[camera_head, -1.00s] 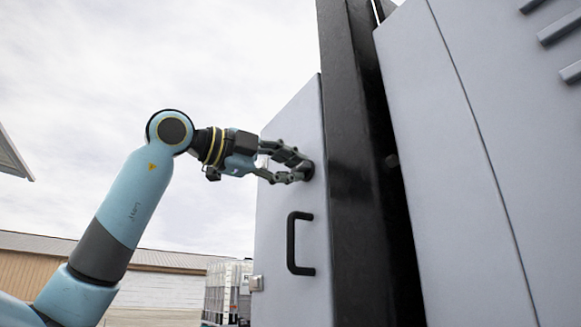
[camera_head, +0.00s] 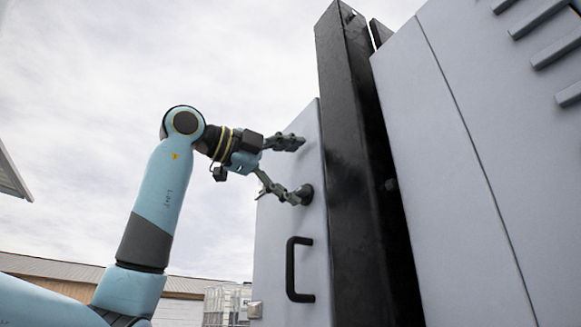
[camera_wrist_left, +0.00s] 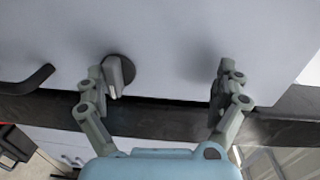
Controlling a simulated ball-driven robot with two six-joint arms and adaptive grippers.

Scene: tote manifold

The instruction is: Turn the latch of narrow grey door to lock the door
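The narrow grey door (camera_head: 285,235) stands beside a black post in the head view. Its latch (camera_head: 306,194) is a dark round base above a black handle (camera_head: 291,270). In the left wrist view the latch (camera_wrist_left: 117,73) shows a grey knob on the round base. My left gripper (camera_head: 297,168) is open in front of the door. One finger is right by the latch; whether it touches cannot be told. The other finger is well away, over bare door. My right gripper is not in view.
A black post (camera_head: 358,180) runs up beside the narrow door. A wide grey panel (camera_head: 450,150) with slats stands to its right. A white caged tank (camera_head: 226,305) and a low building (camera_head: 50,272) are in the background. Open air lies left of the door.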

